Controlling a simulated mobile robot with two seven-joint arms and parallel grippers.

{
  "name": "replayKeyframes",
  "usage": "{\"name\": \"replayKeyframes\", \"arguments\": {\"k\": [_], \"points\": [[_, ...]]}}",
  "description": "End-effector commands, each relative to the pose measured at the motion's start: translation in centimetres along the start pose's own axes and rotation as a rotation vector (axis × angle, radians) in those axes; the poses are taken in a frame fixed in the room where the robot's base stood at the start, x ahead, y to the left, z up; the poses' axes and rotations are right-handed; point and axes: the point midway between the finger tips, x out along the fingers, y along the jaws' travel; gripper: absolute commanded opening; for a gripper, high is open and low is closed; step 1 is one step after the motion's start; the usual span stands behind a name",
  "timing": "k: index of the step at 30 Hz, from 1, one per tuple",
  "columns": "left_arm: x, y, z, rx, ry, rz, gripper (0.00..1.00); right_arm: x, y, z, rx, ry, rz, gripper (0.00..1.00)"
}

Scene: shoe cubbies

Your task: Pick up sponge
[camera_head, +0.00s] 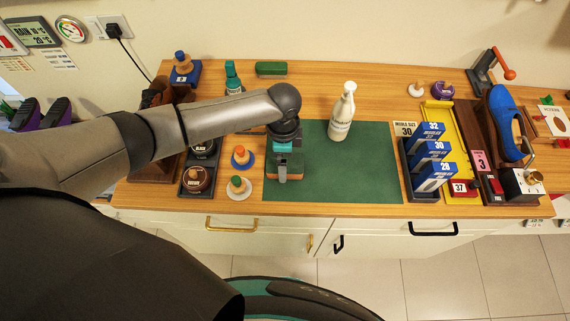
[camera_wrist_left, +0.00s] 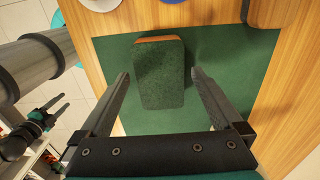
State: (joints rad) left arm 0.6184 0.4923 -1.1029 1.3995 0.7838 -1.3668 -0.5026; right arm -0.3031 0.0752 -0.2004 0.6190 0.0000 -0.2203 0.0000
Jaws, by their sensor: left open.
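The sponge (camera_head: 289,167) lies on the left part of the green mat (camera_head: 350,180). It is a dark green block with an orange-brown layer, and it shows whole in the left wrist view (camera_wrist_left: 160,75). My left gripper (camera_head: 284,174) points down over it and hides part of it in the head view. In the left wrist view the left fingers (camera_wrist_left: 158,85) are wide apart, one on each side of the sponge, with visible gaps and no contact. My right gripper (camera_wrist_left: 58,108) shows at the left of the wrist view, fingers apart and empty, off the mat.
Two round-based brushes, blue (camera_head: 243,160) and white (camera_head: 238,190), stand left of the mat. A white bottle (camera_head: 342,115) stands on its back edge. A rack of blue boxes (camera_head: 433,155) borders its right. Another green block (camera_head: 271,69) lies behind. The mat's front right is clear.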

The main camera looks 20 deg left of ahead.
Motion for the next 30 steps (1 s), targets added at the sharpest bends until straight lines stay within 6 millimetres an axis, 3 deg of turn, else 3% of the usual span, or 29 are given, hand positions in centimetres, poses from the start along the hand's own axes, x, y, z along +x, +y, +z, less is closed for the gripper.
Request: {"name": "replayKeyframes", "arguments": {"k": [6,14,30], "points": [[2.3,0.0,0.0,-0.001,0.000,0.000,1.00,0.5,0.3,-0.1,-0.002,0.002,0.005,0.50],[2.3,0.0,0.0,0.000,0.001,-0.001,0.99,0.4,0.4,-0.2,-0.003,0.003,0.005,0.50],[2.3,0.0,0.0,0.000,0.000,-0.001,0.38,0.4,0.4,-0.2,-0.002,0.004,0.006,0.50]]}}
